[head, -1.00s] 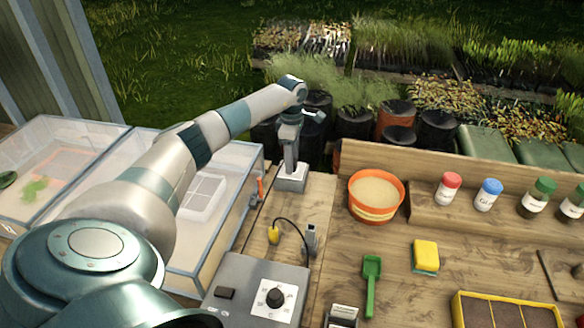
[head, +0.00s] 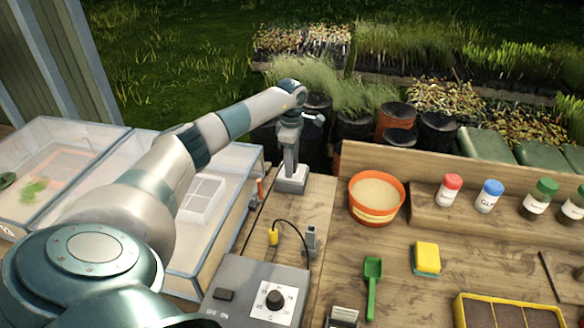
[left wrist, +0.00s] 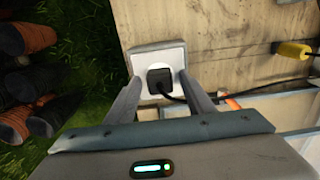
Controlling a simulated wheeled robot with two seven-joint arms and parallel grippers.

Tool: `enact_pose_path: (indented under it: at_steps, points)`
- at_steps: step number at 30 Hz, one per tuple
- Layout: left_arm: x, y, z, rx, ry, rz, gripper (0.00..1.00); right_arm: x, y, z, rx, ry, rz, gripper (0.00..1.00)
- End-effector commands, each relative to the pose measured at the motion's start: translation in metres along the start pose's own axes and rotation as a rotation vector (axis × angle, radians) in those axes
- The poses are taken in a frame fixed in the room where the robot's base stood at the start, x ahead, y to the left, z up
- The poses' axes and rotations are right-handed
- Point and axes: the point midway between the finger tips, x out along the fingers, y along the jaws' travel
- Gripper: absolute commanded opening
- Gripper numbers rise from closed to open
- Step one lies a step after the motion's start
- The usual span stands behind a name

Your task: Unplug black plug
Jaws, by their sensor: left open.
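The black plug (left wrist: 159,80) sits in a pale socket box (left wrist: 157,57) in the left wrist view, with its black cable running off to the right. In the head view the socket box (head: 292,180) stands at the back left of the bench, and my gripper hides the plug. My left gripper (left wrist: 160,86) is open, with one finger on each side of the plug. It also shows in the head view (head: 290,168), pointing down over the box. I cannot tell whether the fingers touch the plug. My right gripper is not in view.
A yellow connector (head: 273,236) on a black cable lies near a grey control box (head: 258,290) with a dial. Clear bins (head: 205,235) stand left of the socket. An orange pot (head: 376,196), a green scoop (head: 371,285) and a yellow sponge (head: 426,258) lie to the right.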

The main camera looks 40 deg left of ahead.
Motion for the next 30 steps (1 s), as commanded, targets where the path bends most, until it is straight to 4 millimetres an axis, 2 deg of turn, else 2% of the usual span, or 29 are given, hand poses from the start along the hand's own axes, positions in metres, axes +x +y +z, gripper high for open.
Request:
enact_pose_path:
  at_steps: [11,27,29,30]
  points:
    - [0.0001,-0.0001,0.0002,0.000,0.000,0.000,0.48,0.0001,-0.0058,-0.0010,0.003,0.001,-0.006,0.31]
    - [0.0002,-0.0002,0.0000,0.000,0.001,0.000,0.48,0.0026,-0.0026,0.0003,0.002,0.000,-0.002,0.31]
    - [0.0002,-0.0002,0.0000,0.000,0.001,0.000,0.36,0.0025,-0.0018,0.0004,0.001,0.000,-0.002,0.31]
    - [0.0002,-0.0001,0.0000,0.000,0.001,0.000,0.27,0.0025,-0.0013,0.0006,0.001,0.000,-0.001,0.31]
